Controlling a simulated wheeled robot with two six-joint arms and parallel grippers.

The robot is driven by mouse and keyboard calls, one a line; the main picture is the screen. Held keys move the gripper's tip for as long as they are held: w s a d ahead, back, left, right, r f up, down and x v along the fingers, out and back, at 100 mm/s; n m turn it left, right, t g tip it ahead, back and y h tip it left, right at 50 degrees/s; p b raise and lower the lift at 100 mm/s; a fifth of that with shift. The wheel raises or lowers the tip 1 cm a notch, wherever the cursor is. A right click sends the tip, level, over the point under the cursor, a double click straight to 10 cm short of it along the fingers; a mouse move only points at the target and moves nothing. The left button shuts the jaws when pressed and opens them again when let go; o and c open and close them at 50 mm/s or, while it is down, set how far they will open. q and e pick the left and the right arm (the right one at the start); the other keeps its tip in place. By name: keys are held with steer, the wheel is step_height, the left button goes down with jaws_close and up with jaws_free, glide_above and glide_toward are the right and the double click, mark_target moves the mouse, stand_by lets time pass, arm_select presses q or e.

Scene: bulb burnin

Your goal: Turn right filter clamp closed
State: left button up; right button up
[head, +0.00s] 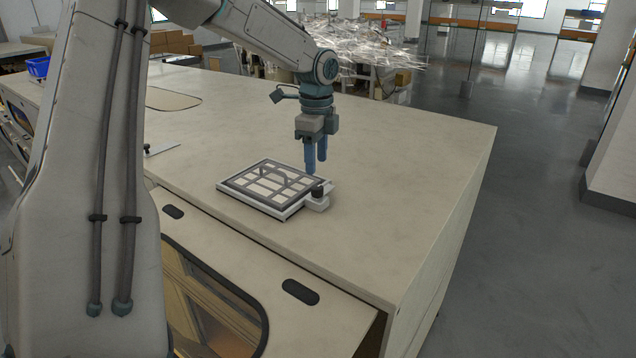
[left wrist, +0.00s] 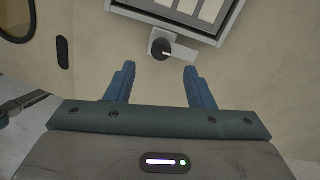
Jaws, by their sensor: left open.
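A flat filter frame (head: 236,187) with a grey grid lies on the bench top. The right filter clamp (head: 318,192), a black knob on a small light block, sits at the frame's right corner. In the left wrist view the clamp knob (left wrist: 162,48) is round and black with a white mark, just beyond the fingertips and between their lines. My left gripper (head: 315,168) points down above and close to the knob, its blue fingers apart and empty. It also shows in the left wrist view (left wrist: 159,68). I cannot tell its exact height over the knob. My right gripper is not in view.
The beige bench top (head: 420,160) is clear to the right of the frame and behind it. A small flat plate (head: 160,150) lies to the left. The bench's front edge and cabinet openings are below the frame.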

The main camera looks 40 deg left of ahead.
mark_target(318, 187)
arm_select(q)
steer(key=f+p, duration=0.1)
steer(key=f, duration=0.4)
steer(key=shift+w+f+p, duration=0.2)
steer(key=shift+f+p, duration=0.1)
steer(key=shift+p, duration=0.1)
steer(key=shift+s+f, duration=0.15)
steer(key=shift+f, duration=0.4)
steer(key=c, duration=1)
